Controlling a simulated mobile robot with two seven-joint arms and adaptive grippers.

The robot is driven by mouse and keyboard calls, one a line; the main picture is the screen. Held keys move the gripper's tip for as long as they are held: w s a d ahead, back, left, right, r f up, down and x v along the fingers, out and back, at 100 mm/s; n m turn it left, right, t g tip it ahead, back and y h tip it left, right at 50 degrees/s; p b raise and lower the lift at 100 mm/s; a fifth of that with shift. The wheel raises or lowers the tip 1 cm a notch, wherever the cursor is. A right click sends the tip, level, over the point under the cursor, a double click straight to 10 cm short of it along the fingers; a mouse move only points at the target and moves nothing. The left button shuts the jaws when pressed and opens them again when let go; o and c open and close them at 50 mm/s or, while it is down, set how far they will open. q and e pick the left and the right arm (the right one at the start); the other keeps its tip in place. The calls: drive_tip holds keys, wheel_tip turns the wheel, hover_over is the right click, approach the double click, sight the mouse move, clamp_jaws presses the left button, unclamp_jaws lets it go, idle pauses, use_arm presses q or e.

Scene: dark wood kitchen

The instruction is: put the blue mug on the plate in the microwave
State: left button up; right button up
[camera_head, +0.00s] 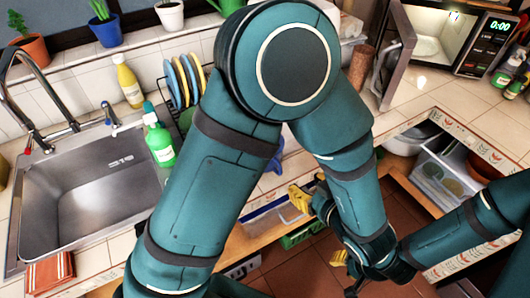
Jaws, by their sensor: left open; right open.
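The microwave (452,32) stands at the back right with its door (393,60) swung open. A pale plate (427,47) lies inside its lit cavity. A blue item (275,158) shows in part at the counter edge behind my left arm; it may be the blue mug, but most of it is hidden. My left gripper (305,192), with yellow fingertips, is open over the counter's front edge, right of and below the blue item. My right gripper (345,273) is open lower down, over the floor in front of the cabinets. Both appear empty.
The sink (90,185) is at left, with a green soap bottle (158,142) beside it. Colourful plates (184,80) stand in a rack behind my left arm. Bottles (508,70) stand right of the microwave.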

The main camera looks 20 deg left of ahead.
sight(282, 167)
use_arm(q)
drive_tip(key=shift+y, duration=0.6)
drive_tip(key=w+a, duration=0.1)
drive_tip(key=a, duration=0.1)
drive_tip(key=w+a+f+b, duration=0.1)
drive_tip(key=a, duration=0.1)
drive_tip(key=w+a, duration=0.1)
drive_tip(key=a, duration=0.1)
drive_tip(key=shift+f, duration=0.25)
drive_tip(key=shift+b+x, duration=0.95)
drive_tip(key=shift+x, duration=1.75)
drive_tip(key=shift+w+d, duration=0.1)
clamp_jaws()
